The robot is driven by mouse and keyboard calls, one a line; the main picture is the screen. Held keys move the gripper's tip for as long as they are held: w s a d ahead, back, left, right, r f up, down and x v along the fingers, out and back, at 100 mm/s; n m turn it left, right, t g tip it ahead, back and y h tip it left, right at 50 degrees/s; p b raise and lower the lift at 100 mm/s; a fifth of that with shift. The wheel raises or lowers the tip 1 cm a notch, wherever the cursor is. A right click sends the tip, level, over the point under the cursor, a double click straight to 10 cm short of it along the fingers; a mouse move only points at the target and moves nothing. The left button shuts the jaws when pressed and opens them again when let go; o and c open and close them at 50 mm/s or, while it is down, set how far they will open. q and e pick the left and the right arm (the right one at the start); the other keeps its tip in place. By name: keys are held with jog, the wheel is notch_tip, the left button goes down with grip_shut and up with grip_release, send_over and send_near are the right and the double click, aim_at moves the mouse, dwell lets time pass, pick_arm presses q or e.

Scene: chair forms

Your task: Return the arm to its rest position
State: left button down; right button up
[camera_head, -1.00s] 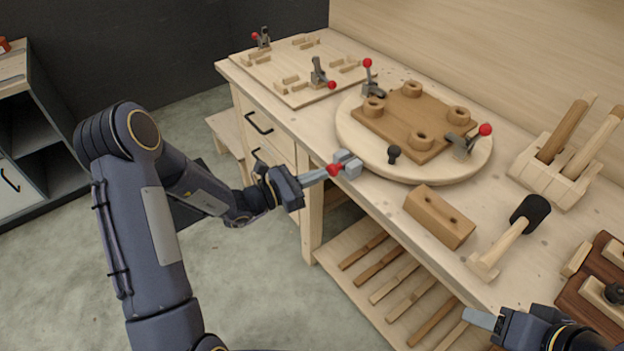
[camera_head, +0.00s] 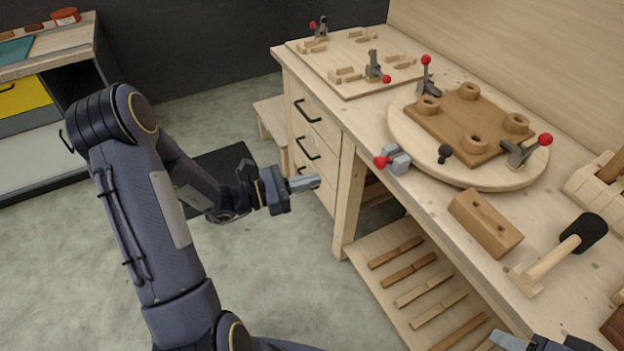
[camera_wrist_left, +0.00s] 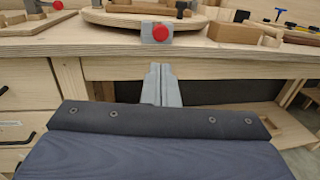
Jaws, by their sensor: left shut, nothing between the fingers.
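My left gripper (camera_head: 305,183) is shut and empty. It hangs in free air in front of the workbench (camera_head: 345,110), left of its front edge. In the left wrist view its two fingers (camera_wrist_left: 161,85) lie together, pointing at the bench front. The grey clamp block with a red knob (camera_head: 392,160) sits at the bench's front edge, apart from the gripper; it also shows in the left wrist view (camera_wrist_left: 157,32). My right gripper (camera_head: 508,341) shows only partly at the bottom right edge, and its fingers cannot be made out well.
A round board (camera_head: 400,137) carries a brown plate (camera_head: 468,117) and toggle clamps. A wooden block (camera_head: 485,222) and a mallet (camera_head: 560,255) lie nearer. A slatted lower shelf (camera_head: 385,290) is under the bench. Open floor (camera_head: 270,265) lies around my left arm.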

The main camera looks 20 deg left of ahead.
pick_arm(q)
jog(key=s+d+r+m+g+y, duration=0.1)
jog(key=s+d+r+m+g, duration=0.35)
jog(key=s+m, duration=0.25)
jog(key=s+d+r+m+g, duration=0.4)
jog(key=s+m+g, duration=0.1)
jog(key=s+m, duration=0.2)
jog(key=s+a+m+t+y, duration=0.3)
jog(key=s+a+m+y, duration=0.3)
jog(key=s+m+y, duration=0.2)
jog(key=s+m, duration=0.1)
jog(key=m, duration=0.1)
jog(key=shift+s+m+y+p, duration=0.15)
jog(key=shift+m+y+p, duration=0.15)
jog(key=shift+y, duration=0.1)
jog(key=shift+f, duration=0.1)
